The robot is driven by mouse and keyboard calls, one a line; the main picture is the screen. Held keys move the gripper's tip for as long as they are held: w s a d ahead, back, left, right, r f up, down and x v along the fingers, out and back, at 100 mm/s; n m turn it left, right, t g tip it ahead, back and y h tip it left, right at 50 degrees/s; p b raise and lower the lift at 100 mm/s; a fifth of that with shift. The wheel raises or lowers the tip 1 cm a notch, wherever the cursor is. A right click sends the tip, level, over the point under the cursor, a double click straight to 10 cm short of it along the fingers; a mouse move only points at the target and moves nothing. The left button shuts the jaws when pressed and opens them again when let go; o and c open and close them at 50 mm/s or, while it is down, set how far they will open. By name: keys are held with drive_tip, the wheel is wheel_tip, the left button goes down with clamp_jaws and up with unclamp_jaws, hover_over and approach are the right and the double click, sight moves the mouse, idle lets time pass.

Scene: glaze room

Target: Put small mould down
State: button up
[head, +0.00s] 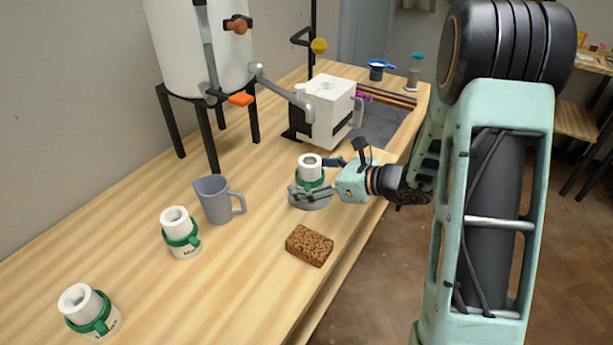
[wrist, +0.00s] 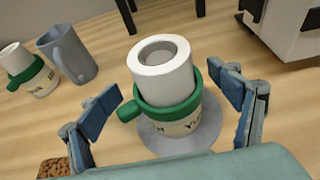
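A small white mould with a green band and collar (head: 309,169) stands upright on a round grey disc (head: 318,203) on the wooden bench. In the wrist view the mould (wrist: 163,82) stands between my fingers, with partly hidden lettering on its pale lower body, and the grey disc (wrist: 205,135) shows beneath it. My gripper (head: 314,177) is open around the mould, one finger on each side. In the wrist view my gripper (wrist: 164,82) shows a gap between each finger and the mould's body.
Two similar moulds (head: 181,236) (head: 91,311) and a grey jug (head: 215,200) stand to the left. A brown speckled sponge block (head: 309,246) lies in front. A white machine (head: 328,108) and a white tank on black legs (head: 197,50) stand behind.

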drive_tip(key=shift+r, duration=0.15)
drive_tip(key=shift+d+r, duration=0.15)
drive_tip(key=p+v, duration=0.1)
drive_tip(key=v, duration=1)
drive_tip(key=shift+s+d, duration=0.25)
